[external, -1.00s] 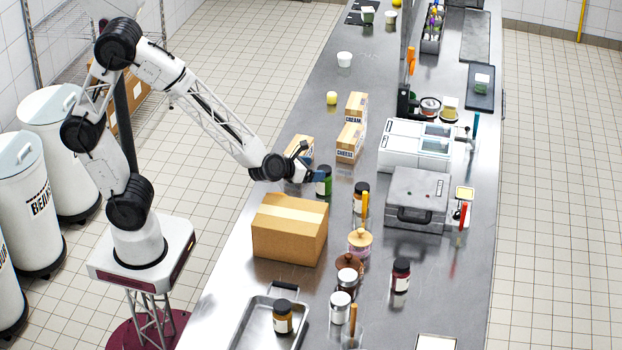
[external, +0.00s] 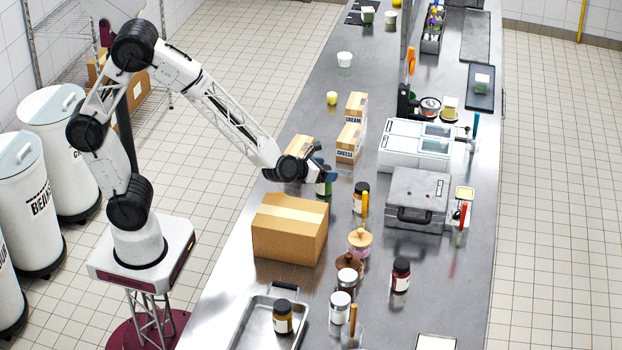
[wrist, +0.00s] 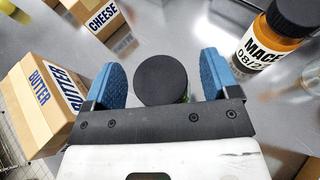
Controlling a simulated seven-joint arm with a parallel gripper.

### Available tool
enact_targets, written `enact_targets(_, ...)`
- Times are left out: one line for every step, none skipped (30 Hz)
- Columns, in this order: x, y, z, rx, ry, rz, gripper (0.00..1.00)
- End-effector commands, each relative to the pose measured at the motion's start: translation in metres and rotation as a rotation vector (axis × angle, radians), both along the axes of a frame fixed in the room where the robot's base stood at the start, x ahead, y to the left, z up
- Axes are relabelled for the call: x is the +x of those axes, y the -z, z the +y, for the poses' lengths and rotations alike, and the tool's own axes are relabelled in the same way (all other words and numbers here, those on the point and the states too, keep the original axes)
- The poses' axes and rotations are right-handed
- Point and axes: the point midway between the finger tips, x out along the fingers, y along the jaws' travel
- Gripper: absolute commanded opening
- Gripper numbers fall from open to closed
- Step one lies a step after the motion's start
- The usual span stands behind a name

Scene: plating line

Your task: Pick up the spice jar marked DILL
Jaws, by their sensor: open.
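A jar with a black lid and green contents (external: 326,186) stands upright on the steel counter, just beyond the cardboard box. Its label does not show, so I cannot read whether it says DILL. My gripper (external: 322,176) is at this jar. In the wrist view the jar's black lid (wrist: 162,79) lies between the two blue fingers of my gripper (wrist: 160,80), with a small gap on each side. The gripper is open. A sliver of green shows under the lid; the rest of the jar is hidden.
A MACE jar (wrist: 268,42) stands to the right in the wrist view. A BUTTER carton (wrist: 40,100) and a CHEESE carton (wrist: 97,17) are at the left. The large cardboard box (external: 290,230) is close by. A grey case (external: 417,198) sits further right.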

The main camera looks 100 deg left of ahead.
Motion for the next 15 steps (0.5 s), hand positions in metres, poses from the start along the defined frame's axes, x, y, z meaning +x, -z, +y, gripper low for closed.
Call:
enact_targets(0.0002,0.0000,0.0002,0.000,0.000,0.000,0.81)
enact_targets(0.0002,0.0000,0.0002,0.000,0.000,0.000,0.81)
enact_targets(0.0002,-0.0001,0.0002,0.000,0.000,0.000,0.81)
enact_targets(0.0001,-0.0001,0.0001,0.000,0.000,0.000,0.81)
enact_targets(0.0001,-0.0001,0.0001,0.000,0.000,0.000,0.81)
enact_targets(0.0000,-0.0001,0.0002,0.000,0.000,0.000,0.81)
enact_targets(0.0000,-0.0001,0.0002,0.000,0.000,0.000,0.81)
enact_targets(0.0001,-0.0002,0.0002,0.000,0.000,0.000,0.81)
enact_targets(0.0001,-0.0003,0.0001,0.001,0.000,-0.001,0.81)
enact_targets(0.0001,-0.0003,0.0001,0.001,0.000,-0.001,0.81)
enact_targets(0.0000,-0.0003,0.0002,0.001,0.000,-0.001,0.81)
enact_targets(0.0000,-0.0003,0.0002,0.001,0.000,-0.001,0.81)
enact_targets(0.0000,-0.0003,0.0002,0.001,0.000,-0.001,0.81)
enact_targets(0.0000,-0.0003,0.0002,0.001,0.000,-0.001,0.81)
enact_targets(0.0000,-0.0003,0.0002,0.001,0.000,-0.001,0.81)
